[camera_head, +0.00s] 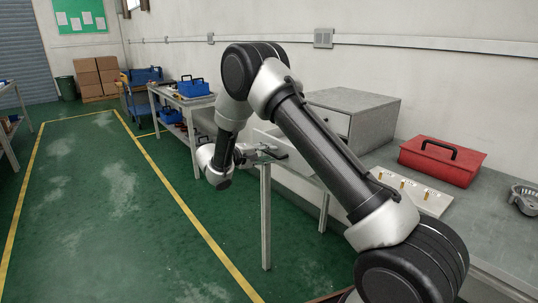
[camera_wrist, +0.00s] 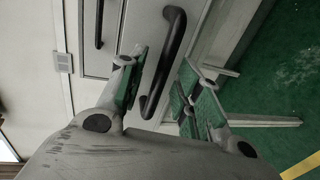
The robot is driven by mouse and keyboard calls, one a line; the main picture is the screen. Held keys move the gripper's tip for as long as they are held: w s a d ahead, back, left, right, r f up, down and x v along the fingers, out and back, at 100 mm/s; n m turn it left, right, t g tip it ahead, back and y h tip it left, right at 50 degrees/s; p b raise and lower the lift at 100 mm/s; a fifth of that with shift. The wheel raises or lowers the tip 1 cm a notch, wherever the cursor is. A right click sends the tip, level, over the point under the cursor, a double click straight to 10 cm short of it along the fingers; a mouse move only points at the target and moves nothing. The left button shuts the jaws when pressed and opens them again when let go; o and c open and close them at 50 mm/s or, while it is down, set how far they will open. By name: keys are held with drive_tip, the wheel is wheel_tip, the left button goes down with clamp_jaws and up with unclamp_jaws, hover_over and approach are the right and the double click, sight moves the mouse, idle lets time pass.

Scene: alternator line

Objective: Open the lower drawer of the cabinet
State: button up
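The grey cabinet (camera_head: 365,103) stands on the workbench in the head view, partly hidden behind my arm. In the wrist view, the picture is turned sideways: the upper drawer's black handle (camera_wrist: 99,22) is at upper left, and the lower drawer's black bar handle (camera_wrist: 174,42) is near the middle. My gripper (camera_wrist: 163,66) is open, with one finger on each side of the lower handle. I see gaps between the fingers and the handle; contact is not clear. In the head view my gripper (camera_head: 272,152) is at the cabinet's front, and the lower drawer is mostly hidden.
A red toolbox (camera_head: 440,160), a light board with small brass-coloured parts (camera_head: 411,190) and a grey metal part (camera_head: 524,198) are on the bench to the right. Another table with a blue toolbox (camera_head: 194,87) stands farther back. The green floor at left is clear.

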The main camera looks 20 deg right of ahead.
drive_tip(key=v, duration=1.1)
